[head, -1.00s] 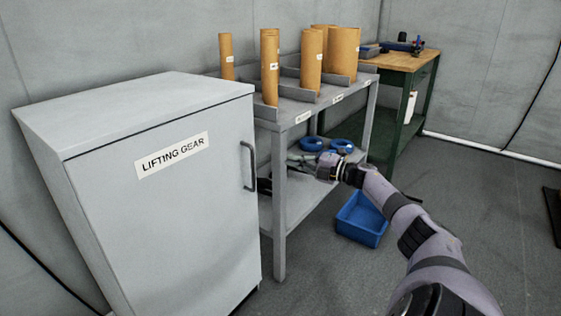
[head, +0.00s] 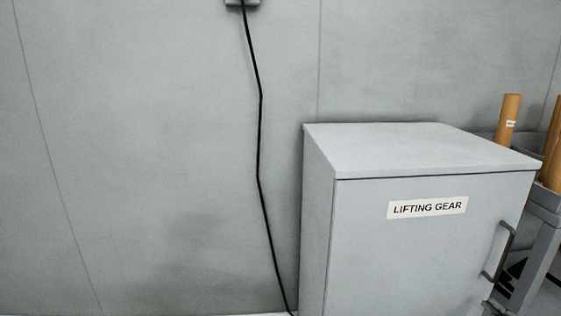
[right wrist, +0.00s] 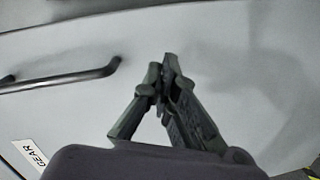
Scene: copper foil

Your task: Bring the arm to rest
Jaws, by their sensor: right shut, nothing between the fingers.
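My right gripper (right wrist: 165,75) shows in the right wrist view, its two dark fingers meeting at the tips with nothing between them. It is in front of the pale grey cabinet door, to the right of the dark bar handle (right wrist: 60,78) in that view. In the head view only a small part of it seems to show at the bottom right edge, below the cabinet handle (head: 498,252). I cannot tell how close the fingers are to the door. My left gripper is in neither view.
The grey cabinet (head: 420,250) labelled LIFTING GEAR stands against the wall, its door looking closed. A rack (head: 540,255) with brown tubes (head: 508,118) is right of it. A black cable (head: 260,140) hangs down the wall on the left.

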